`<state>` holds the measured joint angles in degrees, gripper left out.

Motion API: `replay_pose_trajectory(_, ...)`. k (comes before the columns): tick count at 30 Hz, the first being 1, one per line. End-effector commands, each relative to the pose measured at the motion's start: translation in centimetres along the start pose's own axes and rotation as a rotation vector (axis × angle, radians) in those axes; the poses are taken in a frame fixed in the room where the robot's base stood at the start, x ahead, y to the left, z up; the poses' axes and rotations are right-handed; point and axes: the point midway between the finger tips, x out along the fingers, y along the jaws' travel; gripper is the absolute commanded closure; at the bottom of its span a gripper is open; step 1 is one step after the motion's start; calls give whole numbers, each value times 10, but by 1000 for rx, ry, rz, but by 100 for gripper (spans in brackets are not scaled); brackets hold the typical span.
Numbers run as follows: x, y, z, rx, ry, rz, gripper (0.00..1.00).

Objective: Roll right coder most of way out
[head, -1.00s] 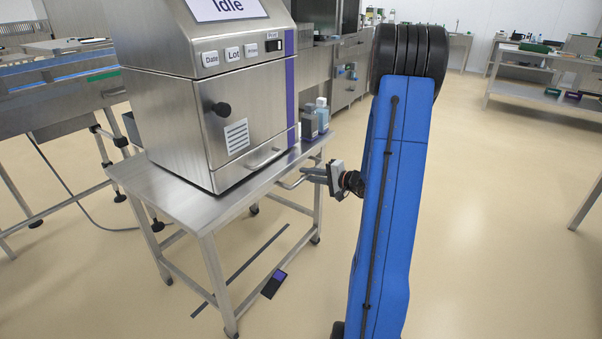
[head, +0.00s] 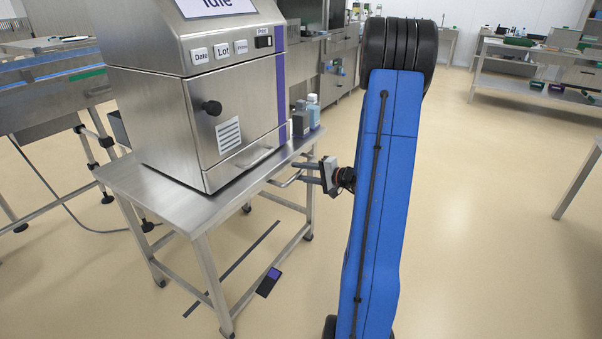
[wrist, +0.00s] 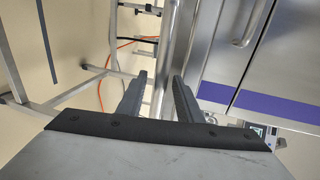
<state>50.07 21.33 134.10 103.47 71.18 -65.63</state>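The coder (head: 205,112) is a stainless steel cabinet with a screen reading "Idle", several labelled buttons, a black knob and a purple side stripe. It stands on a steel table (head: 160,200) with castors. I cannot tell whether the fingers touch the bar.
Bottles (head: 312,115) stand on the table's right rear corner. A dark strip (head: 235,268) and a small dark device with a purple face (head: 269,282) lie low by the table. A conveyor machine (head: 50,90) is at left. Open floor (head: 480,230) lies to the right.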

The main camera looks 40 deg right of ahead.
Motion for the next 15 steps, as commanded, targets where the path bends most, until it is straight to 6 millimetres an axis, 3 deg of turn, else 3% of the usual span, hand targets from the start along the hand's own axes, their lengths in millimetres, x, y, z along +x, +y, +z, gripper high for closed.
replay_pose_trajectory(8, -14, 0, -1, -1, 2, 0, 67)
replay_pose_trajectory(15, -51, 0, -1, 0, 4, -1, 67)
